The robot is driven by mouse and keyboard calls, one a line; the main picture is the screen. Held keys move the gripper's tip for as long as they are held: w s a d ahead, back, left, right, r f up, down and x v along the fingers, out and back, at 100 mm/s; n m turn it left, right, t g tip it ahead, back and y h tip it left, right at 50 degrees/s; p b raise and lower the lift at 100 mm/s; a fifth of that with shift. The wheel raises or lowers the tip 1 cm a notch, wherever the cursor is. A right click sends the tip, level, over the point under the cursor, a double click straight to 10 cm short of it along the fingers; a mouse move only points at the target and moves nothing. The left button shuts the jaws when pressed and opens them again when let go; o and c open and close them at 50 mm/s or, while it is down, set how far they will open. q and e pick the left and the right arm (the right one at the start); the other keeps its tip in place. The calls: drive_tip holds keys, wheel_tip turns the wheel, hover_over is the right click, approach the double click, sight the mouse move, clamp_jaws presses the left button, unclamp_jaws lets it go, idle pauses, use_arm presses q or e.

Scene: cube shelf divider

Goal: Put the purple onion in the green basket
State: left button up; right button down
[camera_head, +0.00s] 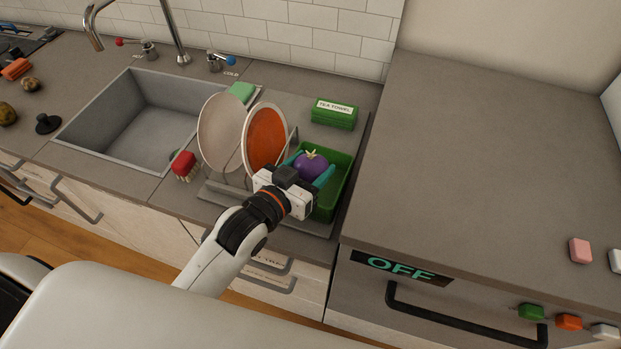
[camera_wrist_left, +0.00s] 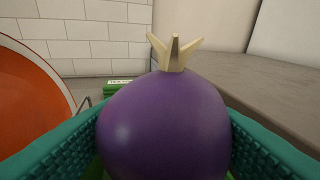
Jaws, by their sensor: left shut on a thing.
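The purple onion (camera_head: 311,164), round with a pale pointed top, is between the teal fingers of my left gripper (camera_head: 308,172). In the left wrist view the onion (camera_wrist_left: 165,125) fills the middle, with a teal finger on each side, and the gripper (camera_wrist_left: 165,140) is shut on it. The green basket (camera_head: 345,186) is below and around the onion at the right of the drying rack. Green shows beneath the onion in the wrist view. Whether the onion touches the basket floor is hidden. My right gripper is not in view.
A white plate (camera_head: 219,132) and an orange plate (camera_head: 266,139) stand in the rack just left of the gripper. A green tea towel box (camera_head: 334,114) sits behind the basket. The sink (camera_head: 135,120) is further left. The raised counter (camera_head: 490,150) to the right is mostly clear.

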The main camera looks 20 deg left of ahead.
sight(310, 180)
use_arm(q)
drive_tip(key=shift+f, duration=2.05)
drive_tip(key=shift+f, duration=0.1)
drive_tip(key=shift+f, duration=0.55)
drive_tip(key=o, duration=1)
drive_tip(key=shift+s+f, duration=0.1)
drive_tip(key=shift+o, duration=0.2)
